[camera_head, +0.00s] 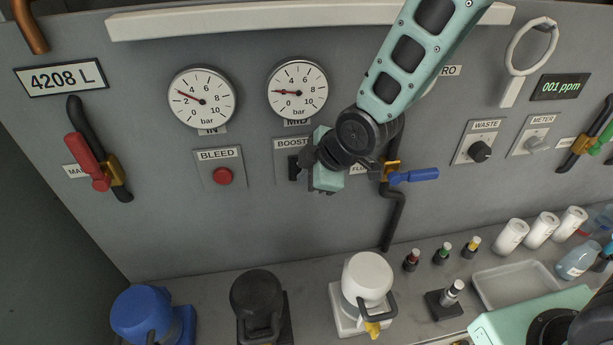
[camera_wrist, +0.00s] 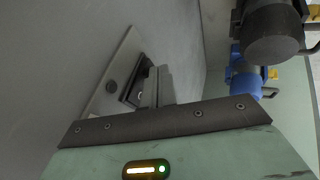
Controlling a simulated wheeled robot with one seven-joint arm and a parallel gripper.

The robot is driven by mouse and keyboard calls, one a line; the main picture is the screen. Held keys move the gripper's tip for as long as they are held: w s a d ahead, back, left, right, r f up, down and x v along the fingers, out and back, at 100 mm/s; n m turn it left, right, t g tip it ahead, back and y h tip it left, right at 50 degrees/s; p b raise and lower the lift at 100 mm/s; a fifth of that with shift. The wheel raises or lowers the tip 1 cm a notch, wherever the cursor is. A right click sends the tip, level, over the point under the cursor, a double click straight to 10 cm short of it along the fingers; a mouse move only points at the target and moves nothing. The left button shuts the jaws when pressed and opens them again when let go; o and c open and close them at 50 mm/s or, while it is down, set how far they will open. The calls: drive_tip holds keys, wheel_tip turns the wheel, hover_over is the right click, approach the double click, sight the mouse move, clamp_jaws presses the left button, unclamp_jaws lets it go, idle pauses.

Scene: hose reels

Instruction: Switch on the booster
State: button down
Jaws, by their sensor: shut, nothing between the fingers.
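The booster plate (camera_head: 283,172), with its partly covered label "BOOST" (camera_head: 290,143), is on the grey panel below the MID gauge. A dark switch (camera_head: 292,168) shows at its right side, partly hidden by my gripper (camera_head: 309,163). In the wrist view the plate (camera_wrist: 107,88) carries a black switch (camera_wrist: 134,83). My gripper's fingers (camera_wrist: 157,86) are shut and empty, right up against or just in front of the switch; I cannot tell whether they touch. The switch's setting is not clear.
A red BLEED button (camera_head: 223,176) is to the left. A blue-handled valve (camera_head: 413,175) on a black pipe is close on the right. Blue (camera_head: 142,314), black (camera_head: 257,300) and white (camera_head: 367,278) rounded units stand on the counter below.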

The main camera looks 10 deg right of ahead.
drive_tip(key=shift+w+r, duration=0.1)
drive_tip(key=shift+w, duration=0.05)
drive_tip(key=shift+r+p, duration=0.55)
drive_tip(key=shift+r, duration=0.1)
idle(0.4)
